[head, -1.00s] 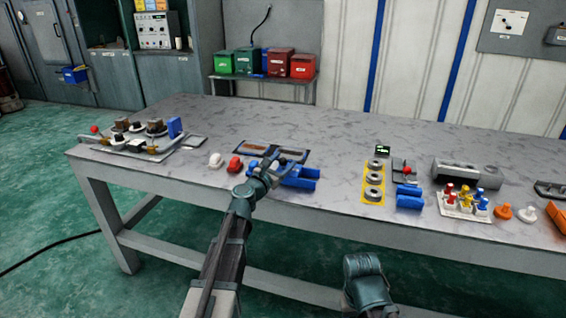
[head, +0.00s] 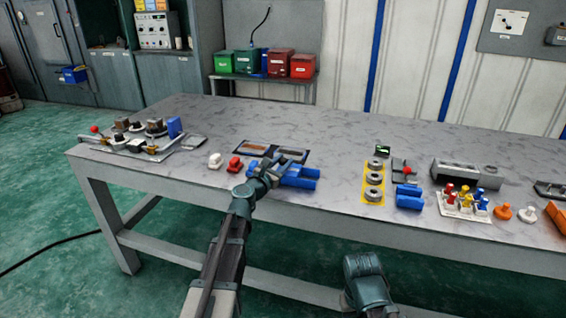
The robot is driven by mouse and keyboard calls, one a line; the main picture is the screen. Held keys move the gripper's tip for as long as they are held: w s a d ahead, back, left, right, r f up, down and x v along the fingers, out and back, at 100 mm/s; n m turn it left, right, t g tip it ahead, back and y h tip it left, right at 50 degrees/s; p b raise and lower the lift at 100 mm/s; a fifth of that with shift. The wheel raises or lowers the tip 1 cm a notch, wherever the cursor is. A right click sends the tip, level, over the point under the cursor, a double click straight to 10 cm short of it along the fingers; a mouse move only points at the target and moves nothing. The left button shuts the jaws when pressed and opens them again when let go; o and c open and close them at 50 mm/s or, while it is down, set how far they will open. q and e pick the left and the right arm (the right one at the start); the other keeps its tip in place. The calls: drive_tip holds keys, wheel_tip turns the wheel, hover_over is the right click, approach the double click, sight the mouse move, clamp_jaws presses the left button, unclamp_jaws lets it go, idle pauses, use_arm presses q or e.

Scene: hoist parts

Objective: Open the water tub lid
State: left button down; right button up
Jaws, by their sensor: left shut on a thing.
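A blue tub-like piece (head: 301,183) lies near the front edge of the table, left of the middle. I take it to be the water tub with its lid, but the two cannot be told apart clearly. My left gripper (head: 276,168) is at its left end, shut on what looks like the lid. The gripper hides the exact grip and part of the blue piece. My right gripper is out of view; only a link of my right arm shows at the bottom.
A dark tray with brown panels (head: 256,149) lies just behind. White (head: 214,161) and red (head: 235,164) pieces sit to the left. A yellow plate with rings (head: 374,195) and blue blocks (head: 409,197) stand to the right. The table's back middle is clear.

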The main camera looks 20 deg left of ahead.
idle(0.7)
use_arm(q)
drive_tip(key=d, duration=0.7)
drive_tip(key=shift+s, duration=0.1)
drive_tip(key=c, duration=0.5)
unclamp_jaws()
drive_tip(key=shift+c, duration=0.2)
drive_tip(key=shift+s, duration=0.1)
